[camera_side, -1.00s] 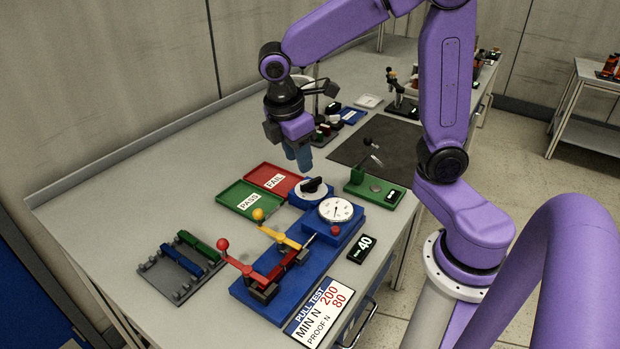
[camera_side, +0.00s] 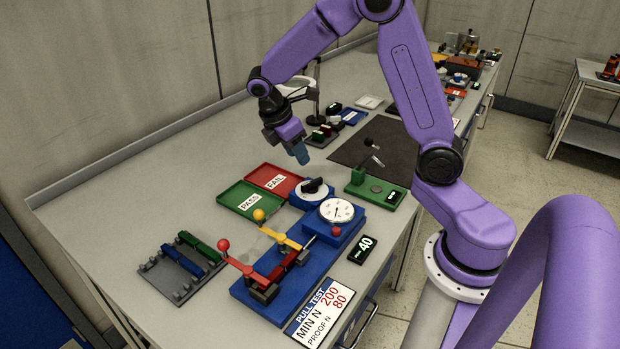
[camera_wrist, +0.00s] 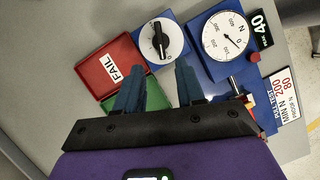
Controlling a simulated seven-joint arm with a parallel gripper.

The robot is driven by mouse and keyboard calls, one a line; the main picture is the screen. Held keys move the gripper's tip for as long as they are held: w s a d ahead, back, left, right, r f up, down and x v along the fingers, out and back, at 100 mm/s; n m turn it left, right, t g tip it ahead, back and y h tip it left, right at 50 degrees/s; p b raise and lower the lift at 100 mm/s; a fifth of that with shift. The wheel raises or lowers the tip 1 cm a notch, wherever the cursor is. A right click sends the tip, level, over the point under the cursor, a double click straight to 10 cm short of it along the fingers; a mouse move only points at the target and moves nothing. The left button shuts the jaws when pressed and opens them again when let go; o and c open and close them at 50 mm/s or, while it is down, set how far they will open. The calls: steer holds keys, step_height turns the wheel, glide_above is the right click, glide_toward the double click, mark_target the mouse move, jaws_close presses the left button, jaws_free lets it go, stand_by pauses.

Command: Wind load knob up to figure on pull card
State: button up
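The load knob (camera_side: 314,187) is a black pointer knob on a white dial set in a blue block. It also shows in the wrist view (camera_wrist: 160,40), ahead of my fingers. The round white gauge (camera_side: 336,210) sits beside it, with a thin needle whose exact reading I cannot tell. The pull card (camera_side: 319,309) lies at the table's front edge and reads MIN N 200 in red and PROOF N 80. My gripper (camera_wrist: 157,78) is open and empty, its blue fingers apart. In the side view it (camera_side: 302,158) hangs above the table behind the knob, not touching it.
Green PASS (camera_side: 247,197) and red FAIL (camera_side: 274,179) trays lie left of the knob. Red and yellow levers (camera_side: 260,216) stand on the blue fixture. A black plate marked 40 (camera_side: 362,249) lies right. A green stand with an upright lever (camera_side: 370,185) is close to the gauge.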

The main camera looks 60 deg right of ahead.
mark_target(312, 181)
steer(key=x, duration=1)
steer(key=shift+f, duration=0.35)
jaws_close()
